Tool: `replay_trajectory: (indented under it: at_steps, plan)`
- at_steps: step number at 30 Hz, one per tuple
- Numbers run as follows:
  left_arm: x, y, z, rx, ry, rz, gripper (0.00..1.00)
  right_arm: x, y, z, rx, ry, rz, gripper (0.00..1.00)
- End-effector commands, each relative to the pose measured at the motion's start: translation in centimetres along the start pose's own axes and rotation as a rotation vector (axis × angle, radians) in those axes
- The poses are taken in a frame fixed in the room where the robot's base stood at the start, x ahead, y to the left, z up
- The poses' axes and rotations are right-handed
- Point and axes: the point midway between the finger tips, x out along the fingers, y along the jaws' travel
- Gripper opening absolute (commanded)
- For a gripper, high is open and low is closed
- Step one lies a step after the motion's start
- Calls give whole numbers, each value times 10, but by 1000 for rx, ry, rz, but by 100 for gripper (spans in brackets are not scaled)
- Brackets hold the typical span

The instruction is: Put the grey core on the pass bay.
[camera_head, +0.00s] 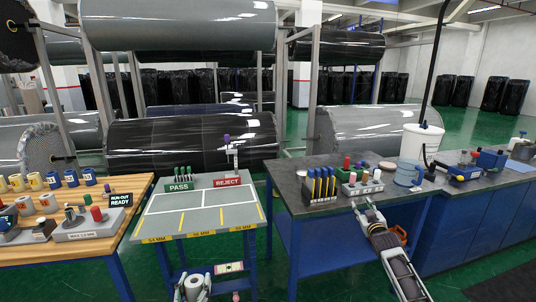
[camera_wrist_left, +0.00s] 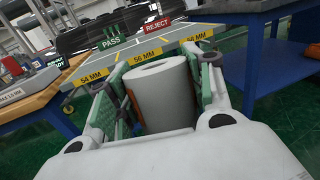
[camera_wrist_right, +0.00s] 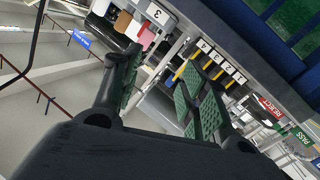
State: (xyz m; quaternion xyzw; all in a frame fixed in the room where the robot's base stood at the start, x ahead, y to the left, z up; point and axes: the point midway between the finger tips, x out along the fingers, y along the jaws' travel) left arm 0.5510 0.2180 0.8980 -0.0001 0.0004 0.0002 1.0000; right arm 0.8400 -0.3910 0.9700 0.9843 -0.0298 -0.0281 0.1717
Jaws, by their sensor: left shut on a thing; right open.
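The grey core (camera_head: 194,282) is a pale hollow roll held below the front edge of the inspection table (camera_head: 207,233). My left gripper (camera_head: 193,291) is shut on it; the left wrist view shows the core (camera_wrist_left: 160,92) upright between the green-padded fingers (camera_wrist_left: 158,96). The pass bay (camera_head: 179,204) is the outlined left half of the grey tabletop, in front of the green PASS sign (camera_head: 180,186). The bay's surface looks bare. My right gripper (camera_head: 366,208) is open and empty in front of the dark bench; its spread fingers show in the right wrist view (camera_wrist_right: 163,92).
The red REJECT sign (camera_head: 227,181) marks the right half of the table, also bare. Left is a wooden bench (camera_head: 40,258) with coloured cores and a gauge.

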Motion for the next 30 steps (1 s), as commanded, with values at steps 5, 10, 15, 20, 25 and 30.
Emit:
replay_trajectory:
  at_steps: [5, 10, 15, 20, 25, 30]
  plan:
    - [0, 0, 0, 0, -1, 0, 3, -11, -23, 62, 4, -86, -26, 44]
    - [0, 0, 0, 0, -1, 0, 3, -26, -43, 118, 8, -165, -50, 44]
    - [0, 0, 0, 0, -1, 0, 3, -46, -64, 172, 11, -243, -74, 44]
    - [0, 0, 0, 0, -1, 0, 3, -68, -82, 222, 13, -316, -95, 44]
    - [0, 0, 0, 0, -1, 0, 3, -95, -101, 273, 15, -393, -118, 44]
    - [0, 0, 0, 0, -1, 0, 3, -127, -120, 322, 17, -470, -141, 44]
